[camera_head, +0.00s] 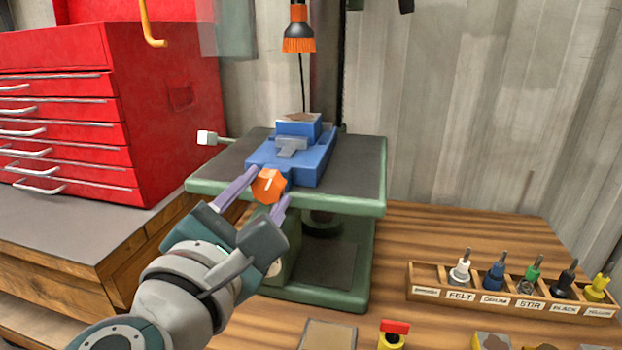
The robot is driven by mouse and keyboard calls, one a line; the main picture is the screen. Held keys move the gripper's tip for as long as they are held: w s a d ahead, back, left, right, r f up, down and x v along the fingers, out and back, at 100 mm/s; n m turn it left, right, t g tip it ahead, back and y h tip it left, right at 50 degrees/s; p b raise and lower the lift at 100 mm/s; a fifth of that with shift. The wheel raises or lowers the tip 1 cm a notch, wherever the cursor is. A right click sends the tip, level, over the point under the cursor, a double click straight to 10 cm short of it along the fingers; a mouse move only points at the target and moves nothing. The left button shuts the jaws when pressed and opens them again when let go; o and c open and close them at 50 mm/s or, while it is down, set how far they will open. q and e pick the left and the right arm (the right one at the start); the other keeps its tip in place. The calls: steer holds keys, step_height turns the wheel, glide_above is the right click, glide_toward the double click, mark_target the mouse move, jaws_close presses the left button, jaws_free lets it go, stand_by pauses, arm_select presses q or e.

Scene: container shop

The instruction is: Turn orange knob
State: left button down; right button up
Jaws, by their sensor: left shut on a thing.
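The orange knob (268,186) is a faceted piece with a pale mark on its face, at the front of a blue vise (312,168). The vise sits on the green-edged drill press table (365,175). My left gripper (262,190) reaches up from the lower left. Its two purple fingers are on either side of the knob, and it is shut on the knob. The knob's sides are partly hidden by the fingers. My right gripper is not in view.
An orange-collared drill chuck (299,38) hangs above the vise. A white-tipped handle (207,137) sticks out left of the table. A red tool chest (170,110) stands at left. A wooden rack (512,302) of labelled bits lies at right. Bare bench (450,235) lies between.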

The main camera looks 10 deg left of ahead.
arm_select(q)
steer(key=m+p, duration=0.1)
steer(key=m, duration=0.5)
steer(key=shift+r+m+p, duration=0.1)
steer(key=shift+m+p, duration=0.2)
steer(key=shift+p, duration=0.1)
steer(key=m+p, duration=0.1)
steer(key=m, duration=0.5)
steer(key=shift+p, duration=0.4)
steer(key=m+p, duration=0.1)
steer(key=m, duration=0.5)
steer(key=shift+m+p, duration=0.3)
steer(key=m, duration=0.5)
steer(key=shift+p, duration=0.4)
steer(key=shift+m, duration=0.3)
steer(key=shift+c, duration=1.8)
jaws_free()
